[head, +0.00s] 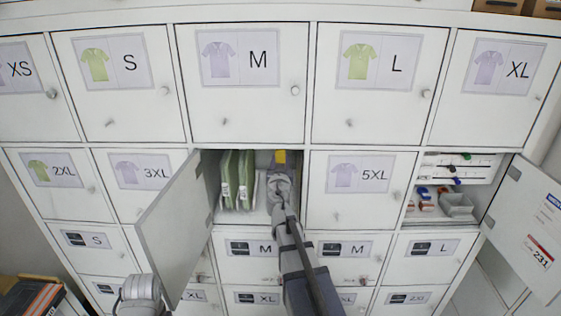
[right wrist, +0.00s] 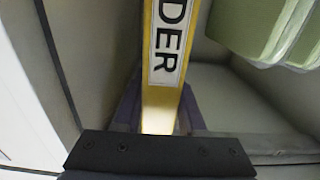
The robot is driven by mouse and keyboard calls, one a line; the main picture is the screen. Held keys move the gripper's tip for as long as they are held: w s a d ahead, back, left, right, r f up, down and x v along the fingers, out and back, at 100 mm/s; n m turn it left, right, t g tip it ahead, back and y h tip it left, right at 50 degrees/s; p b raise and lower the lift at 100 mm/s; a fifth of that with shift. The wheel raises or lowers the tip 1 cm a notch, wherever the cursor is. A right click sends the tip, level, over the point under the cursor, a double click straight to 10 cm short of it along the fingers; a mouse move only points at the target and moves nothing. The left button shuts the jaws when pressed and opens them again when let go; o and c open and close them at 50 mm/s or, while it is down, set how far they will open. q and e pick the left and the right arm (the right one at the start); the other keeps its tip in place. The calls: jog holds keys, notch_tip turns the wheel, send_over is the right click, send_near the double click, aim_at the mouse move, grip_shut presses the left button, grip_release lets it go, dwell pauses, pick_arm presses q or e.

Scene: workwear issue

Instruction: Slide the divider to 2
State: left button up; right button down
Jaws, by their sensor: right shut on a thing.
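The yellow divider (head: 280,157) shows as a small patch inside the open middle compartment. In the right wrist view the divider (right wrist: 149,60) is a yellow bar with a white label reading "DER"; the rest of the word is cut off. My right gripper (head: 279,180) reaches into the compartment, shut on the divider; its fingers (right wrist: 158,118) stand on both sides of the bar. No position number such as 2 is readable. My left gripper (head: 140,288) is at the lower left, outside the lockers; its fingers are not clear.
Green folded garments (head: 238,176) stand left of the divider in the compartment and show at the upper right in the wrist view (right wrist: 270,30). The compartment's open door (head: 172,228) juts out at left. Another open compartment at right holds a grey bin (head: 457,206) and small items.

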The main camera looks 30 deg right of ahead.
jog(key=shift+a, duration=0.1)
dwell(0.7)
jog(key=w+a, duration=0.5)
jog(key=a, duration=0.3)
jog(key=shift+w+a, duration=0.25)
jog(key=shift+a, duration=0.1)
jog(key=shift+c, duration=2.4)
grip_release()
jog(key=v, duration=0.8)
